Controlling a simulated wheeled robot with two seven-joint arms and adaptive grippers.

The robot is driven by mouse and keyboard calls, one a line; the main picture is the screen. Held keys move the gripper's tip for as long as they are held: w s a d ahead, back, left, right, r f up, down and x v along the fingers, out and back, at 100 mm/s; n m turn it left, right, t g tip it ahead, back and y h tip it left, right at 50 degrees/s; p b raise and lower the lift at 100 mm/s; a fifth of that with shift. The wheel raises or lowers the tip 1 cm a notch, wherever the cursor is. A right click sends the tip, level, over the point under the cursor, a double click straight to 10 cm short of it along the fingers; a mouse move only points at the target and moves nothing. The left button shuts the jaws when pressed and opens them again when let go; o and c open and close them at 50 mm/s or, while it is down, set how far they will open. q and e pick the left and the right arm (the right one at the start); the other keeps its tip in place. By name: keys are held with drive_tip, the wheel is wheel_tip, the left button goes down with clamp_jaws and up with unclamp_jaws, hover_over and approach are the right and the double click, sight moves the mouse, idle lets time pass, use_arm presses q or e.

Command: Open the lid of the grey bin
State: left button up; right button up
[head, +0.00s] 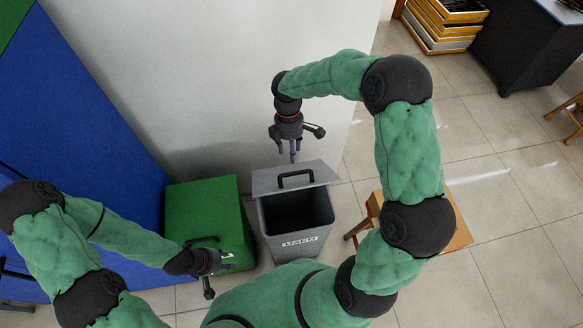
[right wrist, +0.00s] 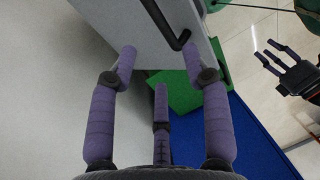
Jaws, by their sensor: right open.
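The grey bin (head: 322,212) stands on the floor, with a label on its front and its dark inside showing. Its lid (head: 322,175) is raised at the back edge and tilted, with the black handle (head: 296,176) on its face. The lid (right wrist: 145,38) and handle (right wrist: 168,22) also show in the right wrist view. My right gripper (head: 293,153) is open and empty, pointing down just behind the lid's upper edge; its fingers (right wrist: 160,85) are spread below the handle. My left gripper (head: 216,270) is open and empty, low in front of the green box.
A green box (head: 205,205) stands left of the bin, beside a blue panel (head: 85,120). A white wall (head: 220,70) is behind. A wooden stool (head: 458,235) stands right of the bin, partly behind my right arm. Tiled floor (head: 510,200) is open at the right.

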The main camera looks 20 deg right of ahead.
drive_tip(key=f, duration=0.3)
drive_tip(key=s+f+b, duration=0.1)
drive_tip(key=f, duration=0.5)
drive_tip(key=shift+s+a+b, duration=0.2)
drive_tip(key=shift+s+b, duration=0.1)
clamp_jaws()
